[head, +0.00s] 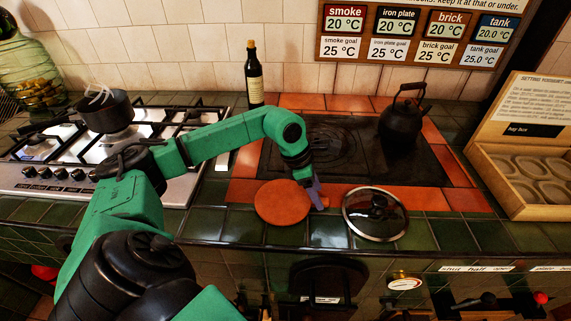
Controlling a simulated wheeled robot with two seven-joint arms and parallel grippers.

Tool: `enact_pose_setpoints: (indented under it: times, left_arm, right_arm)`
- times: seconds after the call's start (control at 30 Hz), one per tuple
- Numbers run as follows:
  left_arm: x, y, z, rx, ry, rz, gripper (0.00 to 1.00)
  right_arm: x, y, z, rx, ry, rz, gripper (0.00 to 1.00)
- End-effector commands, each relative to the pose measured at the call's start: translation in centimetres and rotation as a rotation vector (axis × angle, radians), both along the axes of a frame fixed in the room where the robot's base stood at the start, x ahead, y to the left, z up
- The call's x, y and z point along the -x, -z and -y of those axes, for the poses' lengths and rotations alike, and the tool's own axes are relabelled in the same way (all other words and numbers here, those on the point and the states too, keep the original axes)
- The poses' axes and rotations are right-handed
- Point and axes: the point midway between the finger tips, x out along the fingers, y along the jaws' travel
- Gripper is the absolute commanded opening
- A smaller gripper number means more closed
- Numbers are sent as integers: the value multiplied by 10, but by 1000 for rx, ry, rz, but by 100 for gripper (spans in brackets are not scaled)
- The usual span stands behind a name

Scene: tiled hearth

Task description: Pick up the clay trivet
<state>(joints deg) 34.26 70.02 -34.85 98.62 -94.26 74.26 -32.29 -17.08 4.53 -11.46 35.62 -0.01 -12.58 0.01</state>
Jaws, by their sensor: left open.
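The clay trivet (280,203) is a flat orange-brown disc lying near the front edge of the tiled hearth top. My left arm is green and black and reaches over from the left. My left gripper (318,197) is open, pointing down at the trivet's right edge. Whether its fingers straddle or touch the rim is too small to tell. My right gripper is not in view.
A glass lid (375,214) lies just right of the gripper. A black kettle (402,120) stands on the dark iron plate (345,150) behind. A bottle (254,78), gas stove (60,165) and saucepan (107,112) are left. A wooden box (525,180) stands right.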

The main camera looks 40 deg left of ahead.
Motion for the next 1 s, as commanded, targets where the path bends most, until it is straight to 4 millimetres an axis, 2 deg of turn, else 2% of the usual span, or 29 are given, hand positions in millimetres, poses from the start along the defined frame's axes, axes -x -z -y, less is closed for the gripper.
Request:
enact_pose_setpoints:
  times: [0.13,0.33,0.47,0.5,1.0]
  left_arm:
    - [-5,18,7,2,2,0,65]
    - [-5,21,6,0,1,0,65]
    - [-5,20,6,0,1,0,15]
    - [-5,20,6,0,1,0,0]
    - [-5,20,6,1,1,1,0]
  right_arm:
    - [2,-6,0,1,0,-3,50]
    - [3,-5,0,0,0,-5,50]
    - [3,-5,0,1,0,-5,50]
    - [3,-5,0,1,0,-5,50]
    - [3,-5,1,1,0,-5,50]
